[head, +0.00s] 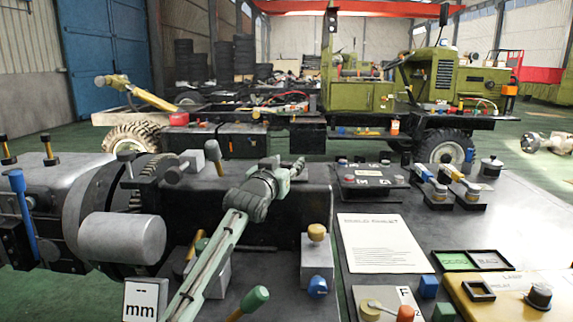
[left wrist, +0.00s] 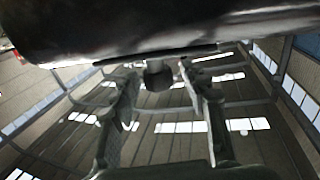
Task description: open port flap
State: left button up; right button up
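A short dark round knob or stub (left wrist: 159,76) shows between the fingertips, below a large dark body (left wrist: 150,30). A thin dark edge (left wrist: 150,56) runs under that body. I cannot tell whether the fingers touch anything. I cannot surely pick out the port flap in either view. My right gripper is not in view.
A grey cylinder (head: 122,238) juts out at the left. A yellow-knobbed block (head: 317,262) stands right of my left arm. A green truck (head: 445,80) stands behind.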

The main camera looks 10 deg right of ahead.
pick_arm(q)
jog(key=c, duration=1)
grip_shut()
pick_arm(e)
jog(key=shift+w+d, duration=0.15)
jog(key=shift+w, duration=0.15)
pick_arm(q)
jog(key=shift+r, duration=0.1)
jog(key=shift+w+r, duration=0.15)
jog(key=shift+w+d+r+n+g+y, duration=0.1)
jog(key=shift+w+r+n+g+y, duration=0.15)
jog(key=shift+g, duration=0.25)
jog(key=shift+w+d+r+n+g+y, duration=0.1)
jog(key=shift+r+g+y, duration=0.2)
jog(key=shift+g, duration=0.2)
jog(key=shift+w+d+r+g+y, duration=0.1)
jog(key=shift+w+r+g+y, duration=0.25)
jog(key=shift+g, duration=0.45)
jog(key=shift+w+d+r+n+g+y, duration=0.1)
jog(key=shift+w+n+g+y, duration=0.2)
jog(key=shift+g, duration=0.25)
jog(key=shift+w+d+r+n+g+y, duration=0.1)
jog(key=shift+w+g+y, duration=0.1)
jog(key=shift+w+g, duration=0.25)
jog(key=shift+g, duration=0.3)
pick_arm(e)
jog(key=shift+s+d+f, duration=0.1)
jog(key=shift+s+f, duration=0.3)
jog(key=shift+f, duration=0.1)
